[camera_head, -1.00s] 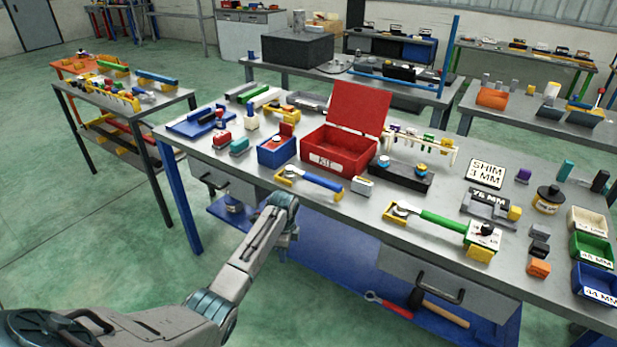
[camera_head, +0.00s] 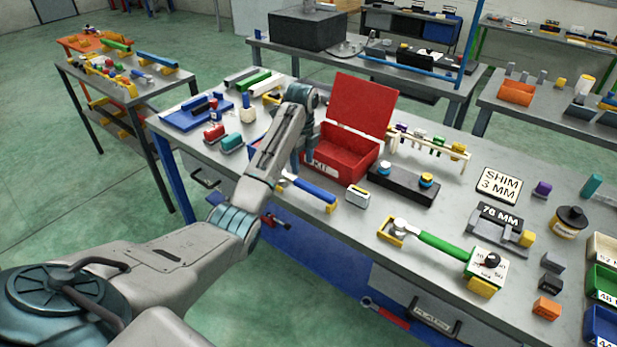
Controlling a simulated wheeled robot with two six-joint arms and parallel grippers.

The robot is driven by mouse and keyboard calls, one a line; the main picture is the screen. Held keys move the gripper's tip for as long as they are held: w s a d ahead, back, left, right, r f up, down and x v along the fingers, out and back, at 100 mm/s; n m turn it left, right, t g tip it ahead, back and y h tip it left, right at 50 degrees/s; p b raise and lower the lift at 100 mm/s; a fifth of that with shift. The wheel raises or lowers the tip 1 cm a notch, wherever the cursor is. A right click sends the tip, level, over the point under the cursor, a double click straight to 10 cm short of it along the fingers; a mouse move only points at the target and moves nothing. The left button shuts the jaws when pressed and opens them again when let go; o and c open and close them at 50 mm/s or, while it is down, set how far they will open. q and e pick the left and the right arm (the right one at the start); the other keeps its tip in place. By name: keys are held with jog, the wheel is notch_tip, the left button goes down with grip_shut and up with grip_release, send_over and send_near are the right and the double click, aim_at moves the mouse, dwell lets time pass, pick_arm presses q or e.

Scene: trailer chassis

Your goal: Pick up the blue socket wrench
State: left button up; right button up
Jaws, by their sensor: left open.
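The blue socket wrench (camera_head: 314,190) lies on the grey workbench near its front edge, with its handle running to a yellow support at the right end. Its head end, at the left, is partly hidden by my arm. My left gripper (camera_head: 300,163) points down from the raised wrist, just behind the wrench and in front of the red box. It is open. Its fingertips are partly hidden, and I cannot tell whether they touch anything. My right gripper is not in view.
The open red box (camera_head: 347,158) stands just behind the wrench. A green-handled wrench (camera_head: 443,243) and a black tray (camera_head: 402,184) are farther right. A blue bin is mostly hidden behind my arm.

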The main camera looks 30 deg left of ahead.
aim_at(303, 182)
pick_arm(q)
notch_tip(303, 182, down, 3)
jog(key=shift+s+f+b, duration=0.1)
jog(key=shift+s+b, duration=0.05)
jog(key=shift+b, duration=0.45)
jog(key=shift+s+f+p, duration=0.25)
jog(key=shift+f+p, duration=0.3)
jog(key=shift+p, duration=0.1)
jog(key=shift+f, duration=0.25)
jog(key=f, duration=0.1)
jog(key=f+p, duration=0.1)
jog(key=f, duration=0.1)
jog(key=f+p, duration=0.1)
jog(key=shift+w+d+f, duration=0.15)
jog(key=shift+d+f, duration=0.1)
jog(key=shift+f, duration=0.45)
grip_shut()
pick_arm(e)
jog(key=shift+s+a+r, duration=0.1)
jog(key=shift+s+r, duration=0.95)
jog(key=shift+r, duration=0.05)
